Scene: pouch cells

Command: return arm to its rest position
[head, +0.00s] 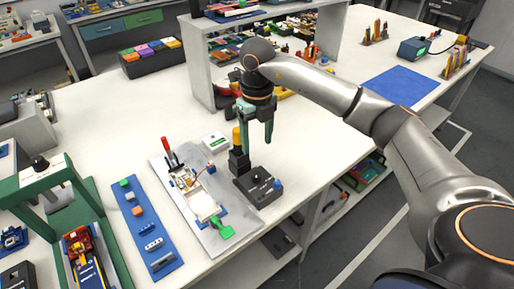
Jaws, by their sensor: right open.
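My right arm comes in from the right edge, reaches over the white bench (285,155) and bends down. My right gripper (255,138) points downward with its fingers apart. It is beside the upper part of a yellow-topped dark post, near a black control box (260,186). I see nothing held between the fingers. A grey plate (180,196) left of the box carries a white pouch-like piece (204,205), a red-handled clamp (168,150) and a green tab (222,230). My left gripper does not show.
A blue strip (142,226) with small parts and a green press frame (40,185) stand at the left. A white shelf (200,75) full of parts stands behind my gripper. A blue mat (397,86) lies at the right. The bench between shelf and plate is mostly clear.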

